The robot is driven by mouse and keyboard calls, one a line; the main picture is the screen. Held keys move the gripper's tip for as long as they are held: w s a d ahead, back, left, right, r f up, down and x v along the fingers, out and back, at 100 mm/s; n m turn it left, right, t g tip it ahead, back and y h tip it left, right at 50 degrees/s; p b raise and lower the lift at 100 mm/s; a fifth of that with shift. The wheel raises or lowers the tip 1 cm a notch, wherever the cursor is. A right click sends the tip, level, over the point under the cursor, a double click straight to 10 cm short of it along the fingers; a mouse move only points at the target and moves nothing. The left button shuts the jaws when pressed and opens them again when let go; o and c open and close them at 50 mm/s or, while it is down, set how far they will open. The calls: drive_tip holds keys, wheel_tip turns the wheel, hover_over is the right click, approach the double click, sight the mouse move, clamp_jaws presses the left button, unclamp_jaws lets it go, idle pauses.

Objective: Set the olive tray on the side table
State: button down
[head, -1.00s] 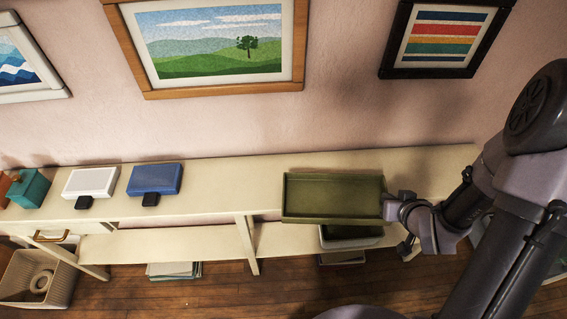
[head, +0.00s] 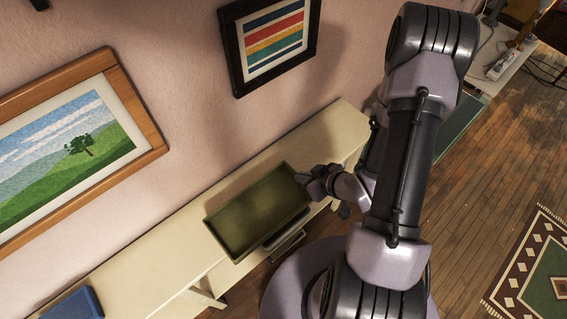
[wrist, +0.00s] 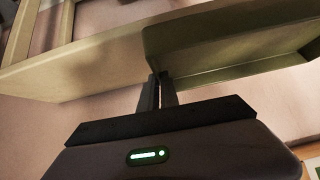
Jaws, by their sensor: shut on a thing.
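The olive tray (head: 257,212) is a shallow, empty rectangular tray, seen open side up over the long cream table (head: 165,262) along the wall. My gripper (head: 304,180) is shut on the tray's right end in the head view. In the wrist view my gripper's fingers (wrist: 158,92) pinch the edge of the tray (wrist: 225,45), and the cream table (wrist: 70,68) shows beside it. I cannot tell whether the tray touches the tabletop or hangs just above it. I cannot tell for sure which surface is the side table.
A blue box (head: 76,306) sits on the cream table at the lower left. A striped picture (head: 270,42) and a landscape picture (head: 75,150) hang above. A pale table (head: 490,62) with small items stands at the top right. A patterned rug (head: 535,275) lies on the wooden floor.

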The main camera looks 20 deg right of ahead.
drive_tip(key=w+f+b, duration=0.1)
drive_tip(key=b, duration=0.1)
drive_tip(key=w+d+f+b, duration=0.1)
drive_tip(key=b, duration=0.2)
drive_tip(key=shift+w+d+r+p, duration=0.35)
drive_tip(key=shift+w+p, duration=0.1)
drive_tip(key=shift+w, duration=0.2)
drive_tip(key=shift+w+d+r+p, duration=0.25)
drive_tip(key=shift+w+d+p, duration=0.15)
drive_tip(key=shift+w, duration=0.2)
drive_tip(key=w+d, duration=0.1)
drive_tip(key=w, duration=0.1)
drive_tip(key=w+d, duration=0.1)
drive_tip(key=w, duration=0.1)
drive_tip(key=w+d, duration=0.1)
drive_tip(key=w, duration=0.1)
drive_tip(key=shift+d+f, duration=0.15)
drive_tip(key=shift+f, duration=0.2)
drive_tip(key=shift+w+d+f, duration=0.1)
drive_tip(key=shift+w+d, duration=0.05)
drive_tip(key=shift+w, duration=0.1)
wheel_tip(320, 180, down, 4)
drive_tip(key=b, duration=0.2)
drive_tip(key=shift+b, duration=0.4)
drive_tip(key=shift+r, duration=0.35)
drive_tip(key=shift+f, duration=0.15)
drive_tip(key=c, duration=1.6)
unclamp_jaws()
